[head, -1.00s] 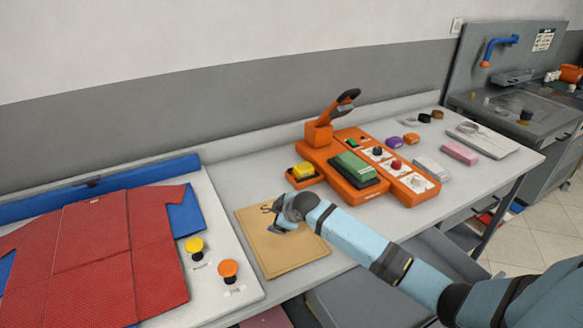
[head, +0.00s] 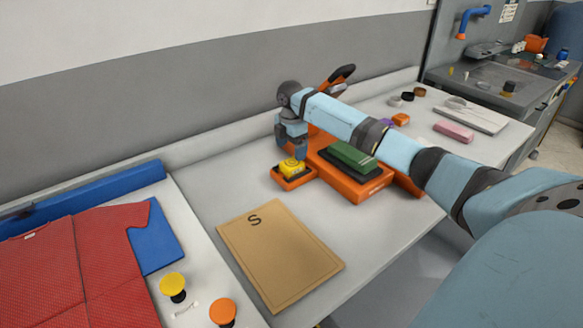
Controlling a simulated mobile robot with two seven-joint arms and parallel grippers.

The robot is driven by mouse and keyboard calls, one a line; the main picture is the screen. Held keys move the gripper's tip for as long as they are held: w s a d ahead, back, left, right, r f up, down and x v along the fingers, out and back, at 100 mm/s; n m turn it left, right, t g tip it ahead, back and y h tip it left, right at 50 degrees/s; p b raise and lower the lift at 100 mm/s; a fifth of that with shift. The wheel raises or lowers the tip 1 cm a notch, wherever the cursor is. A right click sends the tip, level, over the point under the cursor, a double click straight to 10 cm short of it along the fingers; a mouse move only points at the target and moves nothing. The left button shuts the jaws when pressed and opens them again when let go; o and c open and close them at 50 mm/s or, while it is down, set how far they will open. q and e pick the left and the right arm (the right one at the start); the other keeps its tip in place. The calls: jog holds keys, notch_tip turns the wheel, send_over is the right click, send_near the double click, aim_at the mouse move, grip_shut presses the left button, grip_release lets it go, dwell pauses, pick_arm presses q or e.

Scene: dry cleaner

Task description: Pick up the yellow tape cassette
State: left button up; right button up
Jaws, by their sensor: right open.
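The yellow tape cassette (head: 291,169) sits in a small orange tray (head: 294,182) at the left side of the orange machine (head: 355,190). My right gripper (head: 292,153) points down directly above the cassette, with its fingertips close to the cassette's top. The gripper is open; whether its fingers touch or straddle the cassette cannot be told from this view. The gripper and wrist hide part of the machine behind them. My left gripper is not in view.
A brown board marked S (head: 280,255) lies in front on the table. A red garment (head: 75,265) and yellow and orange knobs (head: 173,284) are at left. A green block (head: 350,156) sits on the machine. My right arm crosses above the machine.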

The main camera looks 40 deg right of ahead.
aim_at(288, 164)
jog(key=f, duration=0.6)
jog(key=shift+w+a+f, duration=0.2)
jog(key=shift+w+f, duration=0.1)
jog(key=shift+w, duration=0.1)
jog(key=c, duration=1)
